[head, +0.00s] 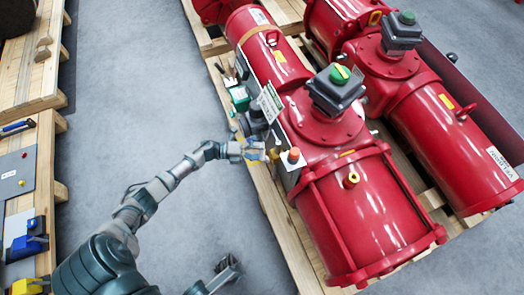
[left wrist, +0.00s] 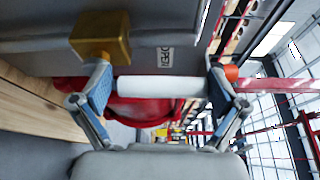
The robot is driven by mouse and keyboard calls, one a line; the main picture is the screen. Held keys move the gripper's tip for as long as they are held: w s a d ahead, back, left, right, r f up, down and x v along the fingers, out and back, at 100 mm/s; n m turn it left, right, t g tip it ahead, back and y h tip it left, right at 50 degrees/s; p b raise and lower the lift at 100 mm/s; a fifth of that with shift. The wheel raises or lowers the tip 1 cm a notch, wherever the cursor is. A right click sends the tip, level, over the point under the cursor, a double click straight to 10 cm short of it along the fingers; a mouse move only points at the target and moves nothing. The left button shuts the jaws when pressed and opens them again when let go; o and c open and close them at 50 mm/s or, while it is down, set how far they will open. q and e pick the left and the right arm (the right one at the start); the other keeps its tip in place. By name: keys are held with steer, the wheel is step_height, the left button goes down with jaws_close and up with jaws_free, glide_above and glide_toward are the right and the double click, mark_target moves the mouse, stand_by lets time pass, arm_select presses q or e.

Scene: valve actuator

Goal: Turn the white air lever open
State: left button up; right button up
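The white air lever (left wrist: 160,87) shows in the left wrist view as a pale bar lying across the picture, between the two blue-padded fingers of my left gripper (left wrist: 165,88). The fingers are wide apart, near the two ends of the bar; I cannot tell whether they touch it. A label reading OPEN (left wrist: 165,57) is just above the lever. In the head view my left gripper (head: 257,150) is at the panel on the side of the near red actuator (head: 325,130), and the lever is too small to make out. My right gripper (head: 228,270) is low in the picture, away from the actuator.
A brass block (left wrist: 100,36) is close by the left finger in the wrist view. An orange-topped knob (head: 293,155) is right of my left gripper. A second red actuator (head: 425,105) stands behind on the wooden pallet (head: 277,222). Grey floor (head: 125,95) is clear at left.

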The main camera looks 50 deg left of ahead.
arm_select(q)
steer(key=v, duration=1.2)
steer(key=shift+f, duration=0.25)
